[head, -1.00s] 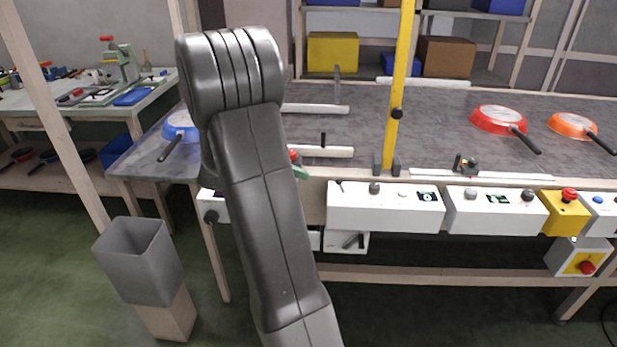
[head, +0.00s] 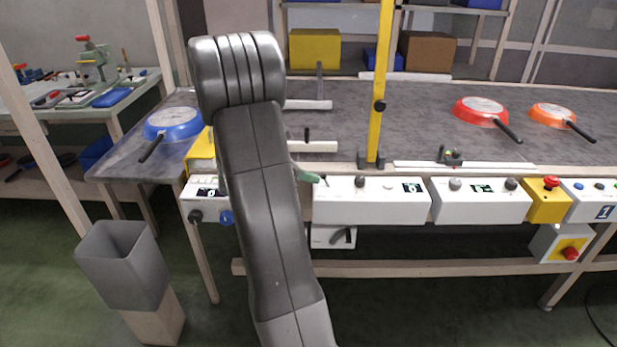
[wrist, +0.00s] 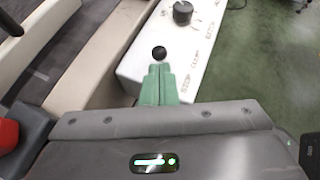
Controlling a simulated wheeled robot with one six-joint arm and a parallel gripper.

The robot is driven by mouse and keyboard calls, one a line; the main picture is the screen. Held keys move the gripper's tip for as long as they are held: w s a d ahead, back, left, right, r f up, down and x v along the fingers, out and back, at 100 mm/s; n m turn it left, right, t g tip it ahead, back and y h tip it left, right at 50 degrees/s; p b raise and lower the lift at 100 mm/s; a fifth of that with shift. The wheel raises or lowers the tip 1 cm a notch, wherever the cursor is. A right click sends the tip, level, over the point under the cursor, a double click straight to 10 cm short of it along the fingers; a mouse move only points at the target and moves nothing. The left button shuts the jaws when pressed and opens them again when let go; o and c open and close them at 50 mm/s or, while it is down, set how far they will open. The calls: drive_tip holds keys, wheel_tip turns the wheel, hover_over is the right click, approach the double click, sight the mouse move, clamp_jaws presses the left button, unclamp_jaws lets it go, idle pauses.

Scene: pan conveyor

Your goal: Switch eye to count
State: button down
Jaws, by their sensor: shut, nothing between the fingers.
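My gripper (head: 316,179) has green fingers, pressed together and empty. In the head view its tip is at the upper left end of a white control box (head: 372,212), beside a small lever (head: 326,181). In the wrist view the shut fingers (wrist: 160,70) point at a round black knob tip (wrist: 159,53) on the white box (wrist: 205,45). The fingertips appear just short of the knob tip; whether they touch I cannot tell. A larger dark dial (wrist: 183,12) stands farther along the box.
A second white box (head: 480,207) and a yellow box with a red button (head: 549,201) stand to the right. Blue (head: 172,124), red (head: 480,112) and orange (head: 553,116) pans lie on the grey conveyor. A yellow post (head: 378,90) rises behind the control box.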

sight(325, 176)
drive_tip(key=shift+r, duration=0.1)
drive_tip(key=shift+d+r+y+p, duration=0.1)
drive_tip(key=shift+d+y+p, duration=0.15)
drive_tip(key=shift+p, duration=0.2)
drive_tip(key=shift+d+r+y+p, duration=0.3)
drive_tip(key=shift+r+y+p, duration=0.15)
drive_tip(key=shift+y+p, duration=0.65)
drive_tip(key=d+r+y+p, duration=0.1)
drive_tip(key=p, duration=0.2)
drive_tip(key=shift+d+m+y+p, duration=0.1)
drive_tip(key=shift+m+y+p, duration=0.15)
drive_tip(key=shift+m+p, duration=0.15)
drive_tip(key=y+p, duration=0.1)
drive_tip(key=d+y+p, duration=0.1)
drive_tip(key=p, duration=0.1)
drive_tip(key=shift+d+r+g+y, duration=0.1)
drive_tip(key=shift+d+g+y, duration=0.2)
drive_tip(key=shift+y, duration=0.1)
drive_tip(key=shift+p, duration=0.35)
drive_tip(key=shift+d, duration=0.15)
drive_tip(key=shift+r, duration=0.1)
drive_tip(key=shift+r+p, duration=0.7)
drive_tip(key=shift+p, duration=0.2)
